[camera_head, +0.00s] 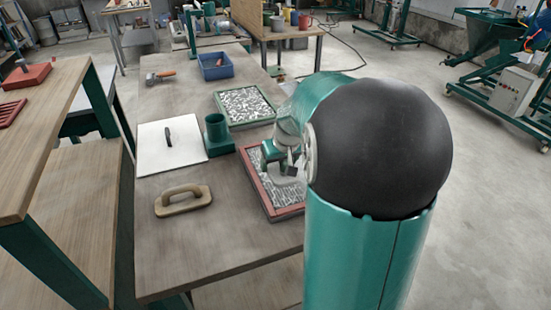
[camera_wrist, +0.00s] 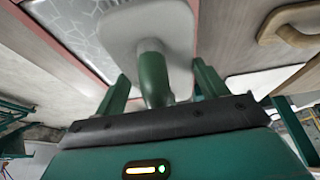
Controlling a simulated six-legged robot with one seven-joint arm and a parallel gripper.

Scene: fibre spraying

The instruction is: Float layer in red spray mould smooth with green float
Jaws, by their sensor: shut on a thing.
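The red spray mould (camera_head: 251,183) lies on the workbench, left of my arm, with a grey, patterned layer (camera_head: 262,165) inside. Its red rim (camera_wrist: 62,47) and layer (camera_wrist: 75,20) also show in the wrist view. My gripper (camera_head: 279,160) is over the mould. In the wrist view my gripper (camera_wrist: 163,85) is shut on the upright green handle of the green float (camera_wrist: 153,72). The float's pale flat plate (camera_wrist: 120,30) lies over part of the layer. Whether the plate touches the layer I cannot tell. My arm hides the mould's right part in the head view.
A green-rimmed mould (camera_head: 245,105) with a speckled layer lies behind. A green cup (camera_head: 217,135), a white board (camera_head: 155,160) with a dark handle, and a wooden float (camera_head: 183,200) stand left. A hammer (camera_head: 159,77) and blue bin (camera_head: 215,66) are farther back. The near bench is clear.

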